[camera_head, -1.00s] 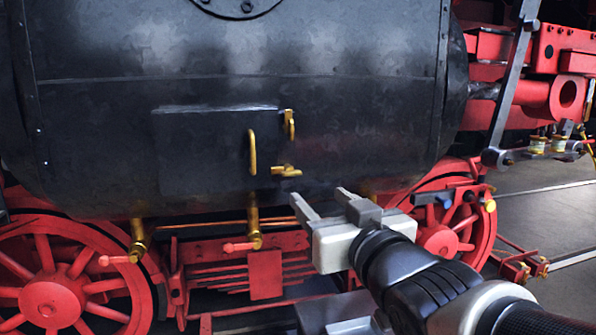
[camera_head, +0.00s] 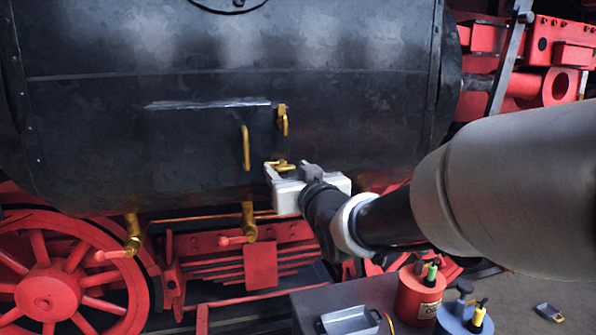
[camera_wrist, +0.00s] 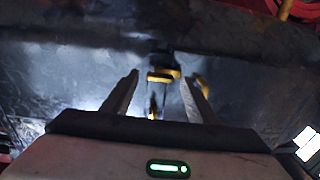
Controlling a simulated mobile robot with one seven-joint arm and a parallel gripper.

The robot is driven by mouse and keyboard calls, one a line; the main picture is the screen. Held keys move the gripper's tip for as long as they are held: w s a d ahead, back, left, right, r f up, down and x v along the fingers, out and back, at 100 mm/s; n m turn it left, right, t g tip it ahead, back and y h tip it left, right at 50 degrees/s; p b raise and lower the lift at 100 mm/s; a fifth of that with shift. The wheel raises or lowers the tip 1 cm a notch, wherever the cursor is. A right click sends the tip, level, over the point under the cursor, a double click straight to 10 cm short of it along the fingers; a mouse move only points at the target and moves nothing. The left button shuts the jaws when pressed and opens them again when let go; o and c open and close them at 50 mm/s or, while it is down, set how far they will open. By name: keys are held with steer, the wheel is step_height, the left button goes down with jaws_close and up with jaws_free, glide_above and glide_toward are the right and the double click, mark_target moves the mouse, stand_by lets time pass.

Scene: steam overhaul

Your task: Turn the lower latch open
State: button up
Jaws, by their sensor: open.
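The lower latch (camera_head: 281,165) is a small yellow brass piece at the right edge of the dark hatch on the black boiler; it lies about level. In the wrist view the lower latch (camera_wrist: 163,75) shows between and beyond the fingertips. The upper latch (camera_head: 282,120) stands upright above it. A yellow handle (camera_head: 246,148) is on the hatch (camera_head: 195,150) to the left. My gripper (camera_head: 286,170) is open right at the lower latch, one finger to each side in the wrist view (camera_wrist: 160,92). Whether a finger touches it I cannot tell.
A dark table (camera_head: 300,305) below holds a grey metal tray (camera_head: 350,322), a red can (camera_head: 418,296) and a blue can (camera_head: 464,318). Brass valves with red handles (camera_head: 132,240) hang under the boiler. A red wheel (camera_head: 45,290) is at lower left.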

steer(key=shift+c, duration=0.4)
steer(key=c, duration=1)
